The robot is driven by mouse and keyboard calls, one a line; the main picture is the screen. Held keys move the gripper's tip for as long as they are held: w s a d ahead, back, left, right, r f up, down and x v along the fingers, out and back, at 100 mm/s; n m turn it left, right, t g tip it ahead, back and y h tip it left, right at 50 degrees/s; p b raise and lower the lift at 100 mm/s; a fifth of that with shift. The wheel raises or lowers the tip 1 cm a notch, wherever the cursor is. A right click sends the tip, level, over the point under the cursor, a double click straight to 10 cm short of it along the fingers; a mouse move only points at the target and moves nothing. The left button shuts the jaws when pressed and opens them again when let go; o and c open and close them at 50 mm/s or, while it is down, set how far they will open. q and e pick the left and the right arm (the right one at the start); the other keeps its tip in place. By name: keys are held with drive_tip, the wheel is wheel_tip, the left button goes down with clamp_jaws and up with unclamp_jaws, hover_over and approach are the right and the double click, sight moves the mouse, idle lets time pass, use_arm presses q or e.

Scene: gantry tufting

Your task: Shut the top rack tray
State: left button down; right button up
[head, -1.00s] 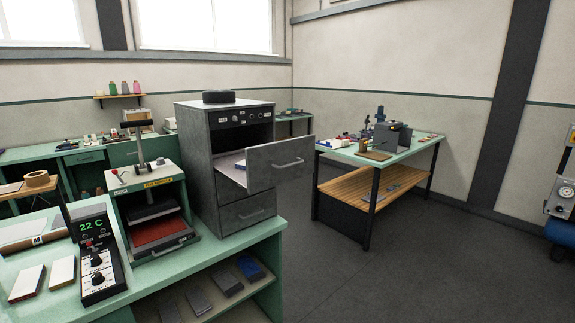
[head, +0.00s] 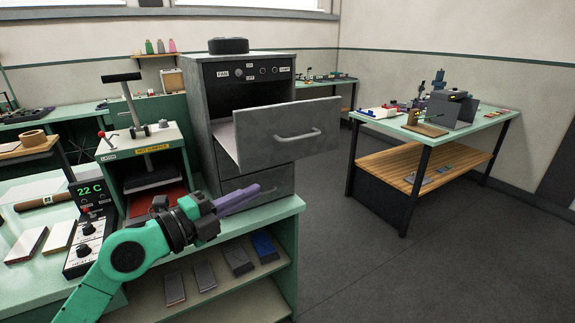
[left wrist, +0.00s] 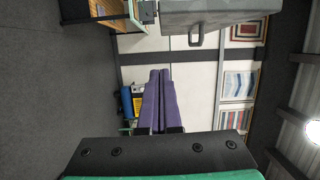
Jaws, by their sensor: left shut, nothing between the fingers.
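The top rack tray (head: 285,131) is pulled out of the grey cabinet (head: 204,110), with its grey front and bar handle standing well clear of the cabinet face. In the left wrist view, the tray front (left wrist: 220,14) and its handle show at the top. The lower drawer (head: 270,184) looks closed and is partly hidden behind my gripper. My left gripper (head: 256,188) is shut and empty, below and in front of the open tray, apart from it. Its purple fingers (left wrist: 157,100) lie together in the left wrist view. My right gripper is not in view.
A green bench (head: 285,208) carries the cabinet, a small press (head: 150,150) and a control box reading 22 C (head: 90,225). A shelf below holds several flat blocks. A second table (head: 400,143) stands at the right, with open floor between.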

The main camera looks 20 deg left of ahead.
use_arm(q)
drive_tip(key=w+d+p, duration=0.1)
drive_tip(key=w+p, duration=0.2)
drive_tip(key=w, duration=0.7)
drive_tip(key=shift+d+r+p, duration=0.15)
drive_tip(key=shift+r+p, duration=0.15)
drive_tip(key=shift+r, duration=0.1)
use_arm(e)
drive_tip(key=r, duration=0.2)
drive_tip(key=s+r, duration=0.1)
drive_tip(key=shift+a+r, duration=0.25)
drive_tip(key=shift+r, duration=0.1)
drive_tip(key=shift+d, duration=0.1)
